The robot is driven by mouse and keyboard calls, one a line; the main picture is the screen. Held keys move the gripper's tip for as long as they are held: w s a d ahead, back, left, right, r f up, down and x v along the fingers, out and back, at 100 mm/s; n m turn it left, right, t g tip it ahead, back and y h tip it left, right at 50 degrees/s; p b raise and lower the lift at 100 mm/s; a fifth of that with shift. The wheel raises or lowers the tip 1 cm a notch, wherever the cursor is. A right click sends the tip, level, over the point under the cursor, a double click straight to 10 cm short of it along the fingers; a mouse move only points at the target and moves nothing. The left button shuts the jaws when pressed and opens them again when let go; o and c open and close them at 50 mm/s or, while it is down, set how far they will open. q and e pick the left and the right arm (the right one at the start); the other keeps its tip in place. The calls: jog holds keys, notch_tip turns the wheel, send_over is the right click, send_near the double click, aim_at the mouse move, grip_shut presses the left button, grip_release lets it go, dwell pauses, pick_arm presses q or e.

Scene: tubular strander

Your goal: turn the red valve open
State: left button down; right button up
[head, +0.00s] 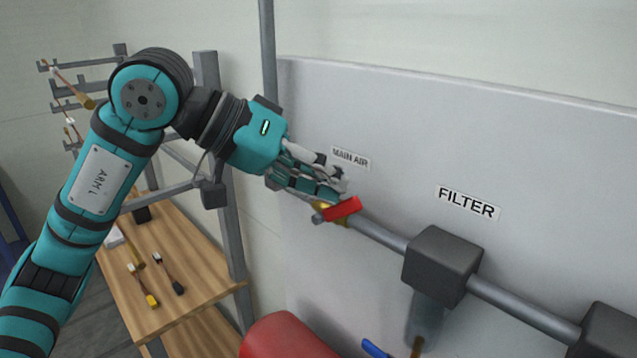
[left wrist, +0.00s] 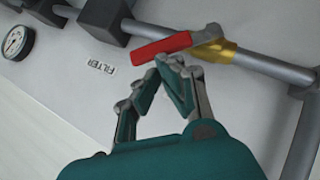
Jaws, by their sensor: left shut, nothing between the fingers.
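The red valve handle (head: 342,208) sits on a brass valve body (head: 322,209) on the grey pipe, below the MAIN AIR label (head: 350,158). My left gripper (head: 342,185) is shut and empty, just above the handle in the head view. In the left wrist view its fingertips (left wrist: 170,62) are close below the handle; I cannot tell whether they touch it. My right gripper is not in view.
A dark filter block (head: 442,265) labelled FILTER sits further right on the pipe. A red rounded tank (head: 286,338) and a blue handle (head: 375,348) are below. A gauge (left wrist: 17,42) shows in the wrist view.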

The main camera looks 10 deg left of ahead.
pick_arm(q)
jog(key=d+f+y+b, duration=0.1)
jog(key=s+d+m+t+y+b, duration=0.1)
jog(key=shift+s+f+m+b, duration=0.15)
jog(key=shift+f+m+b, duration=0.15)
jog(key=shift+f+b, duration=0.1)
jog(key=shift+s+d+f+b, duration=0.45)
jog(key=shift+d+f+b, duration=0.3)
jog(key=shift+b, duration=0.85)
